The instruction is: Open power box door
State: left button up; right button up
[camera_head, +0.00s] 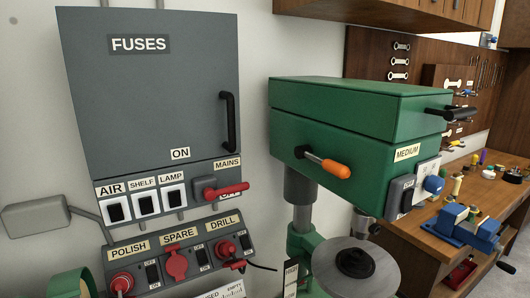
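The grey power box (145,95) hangs on the white wall at the left, with a "FUSES" label near its top. Its door is closed, and a black vertical handle (230,122) sits on the door's right side. Below the door is a strip with AIR, SHELF and LAMP switches (146,203) and a red MAINS lever (226,190) lying roughly horizontal beneath the "ON" label. Neither of my grippers shows in the head view.
A grey socket panel (180,255) with red plugs sits below the box. A green drill press (350,130) with an orange-handled lever stands close to the right of the box. A wooden workbench (480,205) with a blue vise (468,228) is farther right.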

aim_at(151, 88)
jog(key=u, duration=2.2)
jog(key=k, duration=0.4)
jog(key=z, duration=1.2)
